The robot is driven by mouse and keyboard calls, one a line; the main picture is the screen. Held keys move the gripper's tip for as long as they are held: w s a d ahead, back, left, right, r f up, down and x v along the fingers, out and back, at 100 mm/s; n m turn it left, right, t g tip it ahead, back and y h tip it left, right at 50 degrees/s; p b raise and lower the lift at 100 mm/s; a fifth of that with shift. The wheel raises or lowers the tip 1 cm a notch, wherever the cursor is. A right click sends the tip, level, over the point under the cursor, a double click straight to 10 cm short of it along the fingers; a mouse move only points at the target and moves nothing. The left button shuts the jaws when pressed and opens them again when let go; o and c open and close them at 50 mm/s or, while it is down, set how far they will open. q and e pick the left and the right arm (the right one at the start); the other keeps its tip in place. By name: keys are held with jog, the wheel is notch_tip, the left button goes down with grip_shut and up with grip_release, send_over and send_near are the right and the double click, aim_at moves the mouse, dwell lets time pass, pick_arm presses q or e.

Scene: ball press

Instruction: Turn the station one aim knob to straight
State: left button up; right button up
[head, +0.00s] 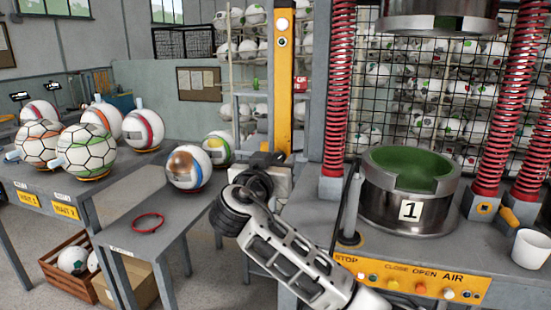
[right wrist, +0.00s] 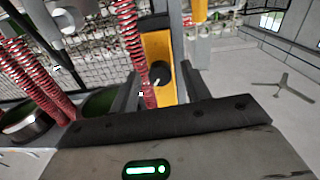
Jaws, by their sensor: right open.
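The station one press (head: 408,190) stands at the right in the head view, with a "1" label and a green-lined metal cup. A round black knob (right wrist: 160,74) sits on a yellow panel (right wrist: 158,47) in the right wrist view; I take it for the aim knob. Its exact pointing is too small to tell. My right gripper (right wrist: 162,86) is open, its two fingers on either side of the knob in that view; contact cannot be told. In the head view my right gripper (head: 265,160) is at the foot of the yellow post (head: 284,80), and the knob is hidden. My left gripper is out of view.
Red springs (head: 335,90) flank the press. A button panel (head: 420,284) runs along its front, with a white cup (head: 530,248) at the right. Several balls stand on the left table (head: 60,180). A red ring (head: 148,222) lies on the lower table.

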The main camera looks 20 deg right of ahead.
jog(key=c, duration=1)
jog(key=shift+f+n, duration=0.1)
jog(key=shift+n, duration=0.2)
jog(key=shift+b, duration=0.3)
jog(key=shift+n, duration=0.8)
jog(key=n, duration=0.4)
jog(key=shift+n, duration=1)
